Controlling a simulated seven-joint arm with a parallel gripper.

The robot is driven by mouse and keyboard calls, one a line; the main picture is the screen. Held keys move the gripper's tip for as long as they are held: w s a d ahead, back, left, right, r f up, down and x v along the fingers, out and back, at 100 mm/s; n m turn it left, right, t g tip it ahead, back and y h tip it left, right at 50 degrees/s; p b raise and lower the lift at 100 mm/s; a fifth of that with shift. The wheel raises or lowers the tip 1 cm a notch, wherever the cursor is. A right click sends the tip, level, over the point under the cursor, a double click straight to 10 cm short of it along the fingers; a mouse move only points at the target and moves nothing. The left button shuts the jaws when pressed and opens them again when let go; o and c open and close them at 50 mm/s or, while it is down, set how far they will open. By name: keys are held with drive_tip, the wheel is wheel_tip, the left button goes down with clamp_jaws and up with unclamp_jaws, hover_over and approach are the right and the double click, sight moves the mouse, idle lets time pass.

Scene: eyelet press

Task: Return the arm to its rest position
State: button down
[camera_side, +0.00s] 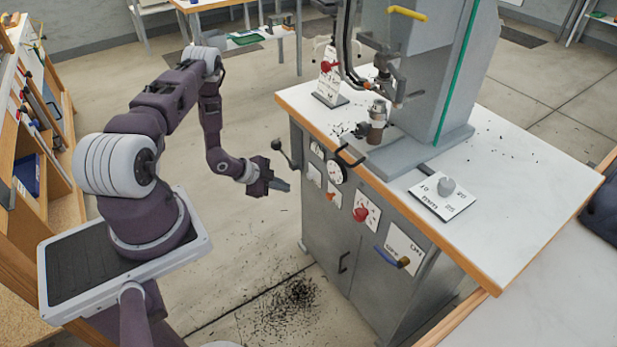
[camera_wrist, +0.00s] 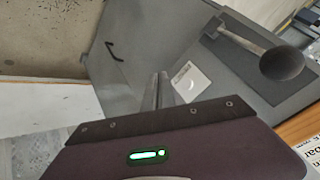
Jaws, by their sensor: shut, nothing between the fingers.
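My gripper (camera_side: 283,185) is at the end of my purple arm, in the middle of the side view. It is shut and empty, with its fingers pointing right toward the front of the grey press cabinet (camera_side: 322,228). It appears to be in the air beside the cabinet, below the table top's height. In the wrist view, the thin shut fingers (camera_wrist: 160,90) stand out in front of the grey cabinet. A black ball-ended lever (camera_side: 278,146) on the cabinet is just above and beside my gripper. The lever's ball (camera_wrist: 282,63) looks large and close in the wrist view.
The eyelet press (camera_side: 430,80) stands on the white table top (camera_side: 510,190). The cabinet front bears gauges, a red knob (camera_side: 360,214) and a yellow-blue handle (camera_side: 392,257). Dark scraps (camera_side: 290,295) lie on the floor. A wooden shelf (camera_side: 30,130) stands at left. Open floor lies between.

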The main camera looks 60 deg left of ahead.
idle(0.4)
drive_tip(key=w+a+r+g+y, duration=0.1)
drive_tip(key=w+a+r, duration=0.15)
drive_tip(key=r, duration=0.35)
drive_tip(key=w+a+r+y, duration=0.1)
drive_tip(key=w+r, duration=0.3)
drive_tip(key=r, duration=0.2)
drive_tip(key=d+r+n+g+y, duration=0.1)
drive_tip(key=d+r+n, duration=0.15)
drive_tip(key=r, duration=0.75)
drive_tip(key=d+r+n+y, duration=0.15)
drive_tip(key=d+r, duration=0.25)
drive_tip(key=r, duration=0.7)
drive_tip(key=s+d+r+n, duration=0.3)
drive_tip(key=s+d+r, duration=0.9)
drive_tip(key=d, duration=0.2)
drive_tip(key=s+d+h, duration=0.1)
drive_tip(key=s+d, duration=0.3)
drive_tip(key=s, duration=0.3)
drive_tip(key=s+d+r+n+g+h, duration=0.1)
drive_tip(key=s+d, duration=0.3)
drive_tip(key=s, duration=0.4)
drive_tip(key=shift+d+n+h, duration=0.3)
drive_tip(key=shift+d+h, duration=0.1)
drive_tip(key=shift+h, duration=0.35)
